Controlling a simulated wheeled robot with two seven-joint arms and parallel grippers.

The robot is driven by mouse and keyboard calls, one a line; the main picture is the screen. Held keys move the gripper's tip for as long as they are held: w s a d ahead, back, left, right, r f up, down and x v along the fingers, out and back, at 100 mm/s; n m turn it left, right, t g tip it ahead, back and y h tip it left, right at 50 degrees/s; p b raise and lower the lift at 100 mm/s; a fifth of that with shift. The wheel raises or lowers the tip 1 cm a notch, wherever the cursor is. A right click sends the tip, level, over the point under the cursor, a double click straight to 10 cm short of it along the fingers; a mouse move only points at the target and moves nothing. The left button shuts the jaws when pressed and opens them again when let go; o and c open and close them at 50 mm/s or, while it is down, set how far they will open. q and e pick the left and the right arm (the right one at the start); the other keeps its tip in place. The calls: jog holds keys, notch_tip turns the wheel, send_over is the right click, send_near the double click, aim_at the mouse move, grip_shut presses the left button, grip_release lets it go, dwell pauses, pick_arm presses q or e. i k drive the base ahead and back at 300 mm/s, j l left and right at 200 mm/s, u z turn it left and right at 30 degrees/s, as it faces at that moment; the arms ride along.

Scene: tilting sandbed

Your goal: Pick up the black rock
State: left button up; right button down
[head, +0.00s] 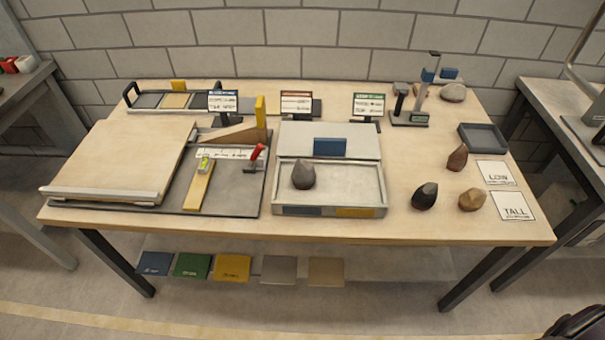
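The black rock (425,196) stands on the bare table top to the right of the sand tray, its pointed end up and leaning slightly right. It is dark, egg-shaped, with a greyer tip. Nothing touches it. A dark grey rock (303,175) sits inside the pale tray (377,190). A dark part, likely of my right arm, shows in the bottom right corner, far from the rock; no fingertips can be made out. My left gripper is not in view.
A brown rock (472,199) lies close right of the black rock, and a reddish-brown rock (457,157) stands behind. Cards marked LOW (496,173) and TALL (513,206) lie at the right. The table front (430,230) before the black rock is clear.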

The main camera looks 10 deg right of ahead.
aim_at(425, 198)
jog(key=z, duration=1.4)
